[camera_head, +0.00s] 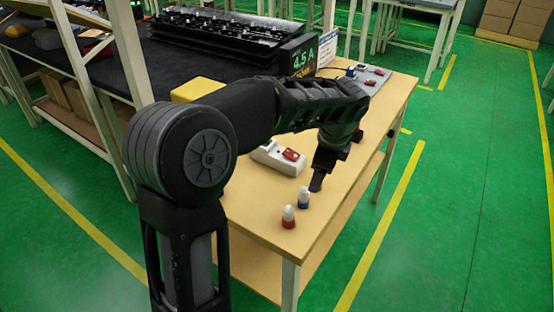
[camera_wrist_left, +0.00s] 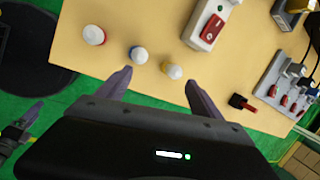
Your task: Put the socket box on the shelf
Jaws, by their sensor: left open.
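The socket box, a white box with a red switch (camera_head: 278,157), lies on the wooden table (camera_head: 245,205). It also shows at the top of the left wrist view (camera_wrist_left: 203,38). My left gripper (camera_head: 316,184) points down over the table, right of the box and apart from it. A wooden lower shelf (camera_head: 290,262) shows under the tabletop. Part of what looks like my right gripper (camera_wrist_left: 22,128) shows at the left wrist view's edge; its jaws are unclear.
A red-banded bottle (camera_head: 289,216) and a blue-banded bottle (camera_head: 303,197) stand near the front corner. A yellow-banded bottle (camera_wrist_left: 171,70) stands close to the left fingers. A power strip (camera_wrist_left: 285,88) and red clip-like piece (camera_wrist_left: 243,103) lie farther right. A yellow box (camera_head: 197,89) stands behind my arm.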

